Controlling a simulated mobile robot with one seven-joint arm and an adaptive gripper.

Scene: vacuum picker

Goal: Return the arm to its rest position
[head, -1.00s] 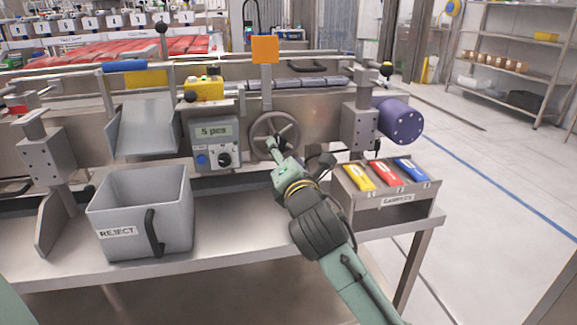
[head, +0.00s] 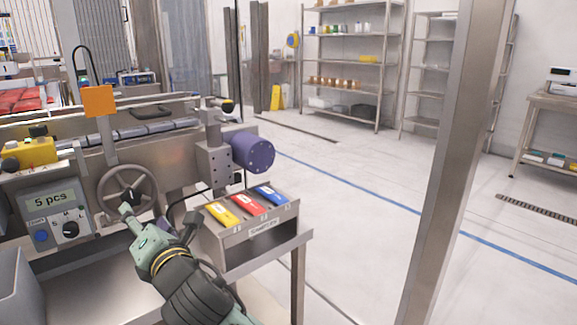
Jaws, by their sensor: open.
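My arm (head: 190,290) reaches up from the bottom of the head view, pale green with dark grey joints. My gripper (head: 130,198) is at its far end, small and dark, in front of the lower part of the handwheel (head: 152,190) on the conveyor machine. The jaws are open by what little shows. I cannot tell whether the fingers touch the wheel or stand just in front of it. I see nothing held between them.
A control box (head: 57,213) reading "5 pcs" is left of the wheel. A tray of yellow, red and blue packets (head: 246,205) stands right of my arm, below a purple motor (head: 253,151). A metal post (head: 445,170) rises at right. Floor between is clear.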

